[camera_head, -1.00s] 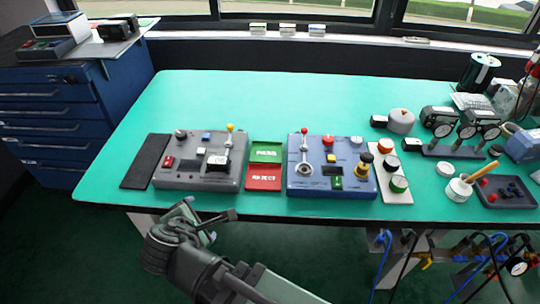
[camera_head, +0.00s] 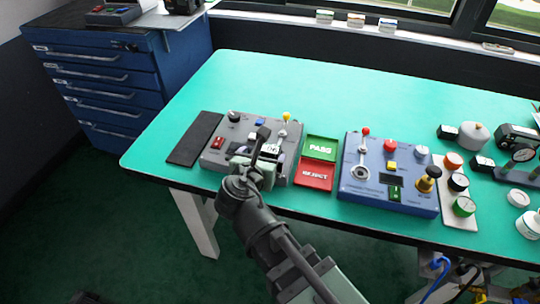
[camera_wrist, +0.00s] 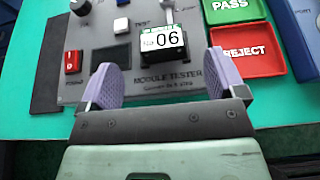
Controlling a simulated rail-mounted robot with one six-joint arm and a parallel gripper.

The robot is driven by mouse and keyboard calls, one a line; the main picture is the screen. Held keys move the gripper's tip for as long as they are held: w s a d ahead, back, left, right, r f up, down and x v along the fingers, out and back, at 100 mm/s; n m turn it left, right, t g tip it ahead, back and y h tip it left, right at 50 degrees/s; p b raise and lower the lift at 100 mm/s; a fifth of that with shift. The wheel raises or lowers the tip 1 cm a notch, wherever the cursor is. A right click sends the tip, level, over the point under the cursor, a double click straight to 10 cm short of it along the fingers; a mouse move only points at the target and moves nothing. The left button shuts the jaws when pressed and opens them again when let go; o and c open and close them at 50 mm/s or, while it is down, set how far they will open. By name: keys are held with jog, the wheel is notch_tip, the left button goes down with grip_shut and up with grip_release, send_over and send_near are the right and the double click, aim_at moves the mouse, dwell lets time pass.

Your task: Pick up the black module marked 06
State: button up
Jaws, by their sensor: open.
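The black module marked 06 (camera_wrist: 163,46) sits on the grey module tester (camera_wrist: 88,45), with its white label facing up. In the head view the module (camera_head: 270,147) is partly hidden by my gripper (camera_head: 255,158), which is over the front part of the tester. In the wrist view my gripper (camera_wrist: 160,85) is open, its two purple-grey fingers apart. The module lies beyond the fingertips, roughly between their lines, nearer the right finger. Nothing is held.
A red switch (camera_wrist: 73,61), a white button (camera_wrist: 121,25) and a lever with a yellow knob (camera_head: 286,117) stand on the tester. Right of it are the green PASS tray (camera_head: 321,148) and red REJECT tray (camera_head: 314,176), then a blue control box (camera_head: 390,180). A dark mat (camera_head: 194,138) lies left.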

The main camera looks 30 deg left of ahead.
aim_at(270, 148)
jog(key=b+x, duration=0.2)
jog(key=x, duration=0.3)
jog(key=shift+w, duration=0.15)
jog(key=c, duration=1.1)
jog(key=shift+o, duration=0.2)
notch_tip(270, 148, up, 20)
jog(key=p, duration=2)
